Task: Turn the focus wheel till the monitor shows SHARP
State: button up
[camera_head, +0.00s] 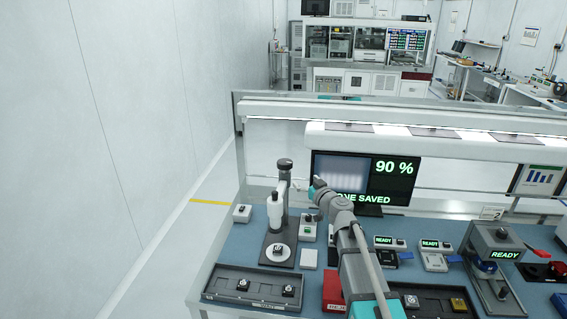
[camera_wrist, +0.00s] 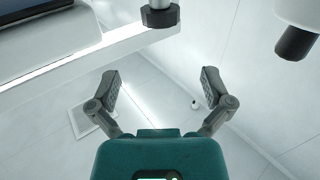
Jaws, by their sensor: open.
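I cannot clearly make out the focus wheel. The monitor (camera_head: 402,190) behind reads 90 % and, partly hidden by my arm, "ONE SAVED"; its left picture is pale and striped. My gripper (camera_head: 312,187) is right of the microscope column. In the wrist view my gripper (camera_wrist: 160,84) is open, fingers wide apart, with nothing between them.
A dark tray (camera_head: 218,285) with small parts lies in front of the microscope. A red box (camera_head: 334,290) and a second dark tray (camera_head: 428,300) lie to its right. A dark-ended white cylinder (camera_wrist: 297,38) and a dark knob-like end (camera_wrist: 160,16) show in the wrist view.

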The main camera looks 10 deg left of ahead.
aim_at(289, 166)
jog(key=shift+w, duration=0.1)
dwell(0.3)
jog(key=x, duration=1.3)
jog(key=shift+w+a, duration=0.25)
jog(key=shift+a, duration=0.05)
jog(key=c, duration=0.9)
